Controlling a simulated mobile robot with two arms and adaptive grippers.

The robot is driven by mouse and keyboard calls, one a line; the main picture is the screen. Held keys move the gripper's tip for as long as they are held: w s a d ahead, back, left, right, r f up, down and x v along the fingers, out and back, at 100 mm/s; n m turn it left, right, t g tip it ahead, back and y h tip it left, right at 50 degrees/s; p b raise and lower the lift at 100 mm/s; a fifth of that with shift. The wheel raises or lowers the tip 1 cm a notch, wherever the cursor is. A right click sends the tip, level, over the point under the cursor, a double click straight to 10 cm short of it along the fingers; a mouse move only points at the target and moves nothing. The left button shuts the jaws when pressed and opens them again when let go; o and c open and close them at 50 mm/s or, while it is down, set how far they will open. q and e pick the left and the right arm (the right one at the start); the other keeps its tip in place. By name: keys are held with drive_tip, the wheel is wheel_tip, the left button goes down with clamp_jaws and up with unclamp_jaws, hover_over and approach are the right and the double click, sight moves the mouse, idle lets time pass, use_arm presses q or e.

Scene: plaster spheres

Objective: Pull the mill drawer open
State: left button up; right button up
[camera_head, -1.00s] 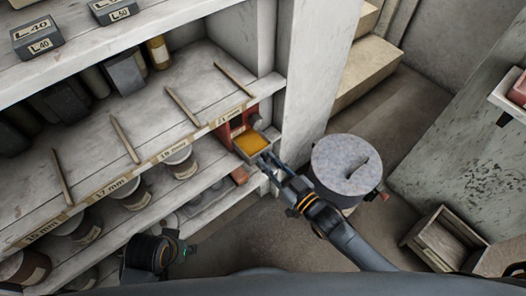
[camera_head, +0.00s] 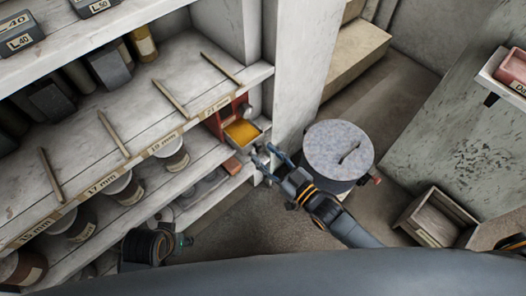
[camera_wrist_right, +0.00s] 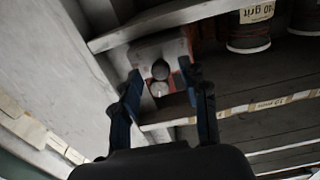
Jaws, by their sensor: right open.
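The red mill (camera_head: 216,121) stands on the shelf at its right end, against the upright. Its drawer (camera_head: 259,136) sticks out toward me, and something orange-yellow shows inside it. My right gripper (camera_head: 263,162) is open and empty, just in front of and below the drawer, with a small gap between. In the right wrist view, the mill's pale and red body with a round dark knob (camera_wrist_right: 160,70) and a lighter round part below it shows between the spread fingers of my right gripper (camera_wrist_right: 161,83).
A grey round-topped drum (camera_head: 338,150) stands close to the right of my right gripper. The white shelf upright (camera_head: 296,75) is just behind it. Labelled shelves (camera_head: 100,130) with jars extend left. A wooden crate (camera_head: 437,218) lies at the lower right.

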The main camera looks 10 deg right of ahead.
drive_tip(key=v, duration=1)
